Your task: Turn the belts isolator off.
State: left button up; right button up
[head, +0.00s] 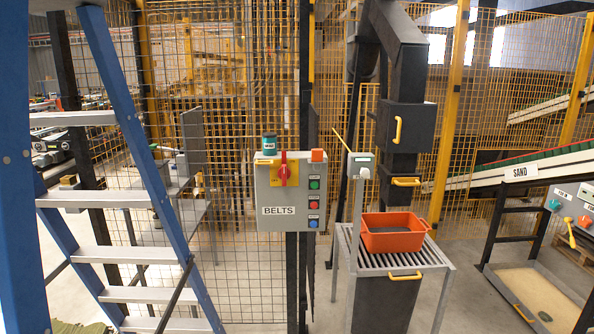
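The belts isolator is a red handle (283,169) on a yellow plate, at the upper left of a grey control box (263,190) in the middle of the head view. The handle looks upright. The box carries a white label (279,210) reading BELTS. A column of green, red and blue buttons (314,203) runs down its right side. The box is fixed to a dark post in front of the mesh fence. Neither of my grippers is in view.
A blue stepladder (100,75) stands close on the left. Right of the box, an orange crate (393,232) sits on a slatted roller stand (440,262). Another panel (572,203) with knobs is at the far right, near a SAND sign (520,172) and tray.

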aim_at(284, 173)
jog(key=u, duration=0.15)
jog(key=i, duration=1.25)
jog(key=u, duration=0.55)
